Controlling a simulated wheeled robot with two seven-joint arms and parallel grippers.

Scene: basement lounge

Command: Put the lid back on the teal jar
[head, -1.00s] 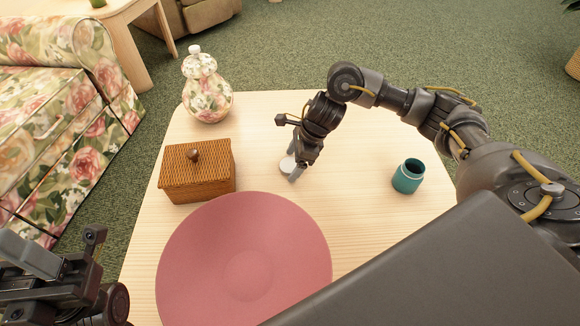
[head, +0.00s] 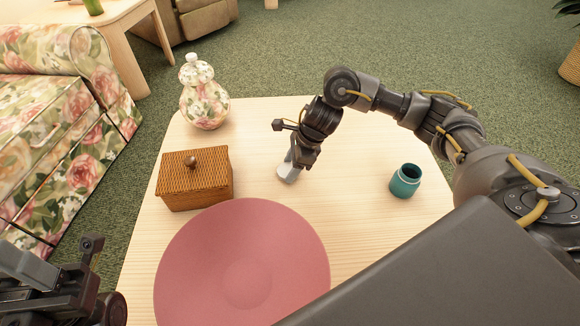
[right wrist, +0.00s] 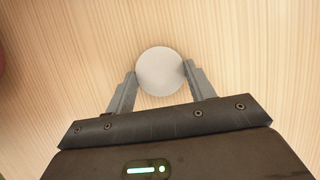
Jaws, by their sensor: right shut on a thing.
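The teal jar (head: 405,181) stands upright and open-topped at the right of the table. The lid is a pale, round disc (right wrist: 159,71) between the fingertips of my right gripper (right wrist: 159,76) in the right wrist view. In the head view my right gripper (head: 291,169) points down at the table's middle, left of the jar, shut on the lid, which the fingers partly hide. I cannot tell whether the lid still touches the table. My left gripper (head: 35,272) is at the lower left, cut off by the frame, its jaws unclear.
A round pink mat (head: 240,255) covers the table's front. A wicker box (head: 197,182) with a knob and a floral lidded jar (head: 204,105) stand at the left. Bare wood (head: 345,190) lies between my right gripper and the teal jar. A floral sofa (head: 50,130) is beyond the left edge.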

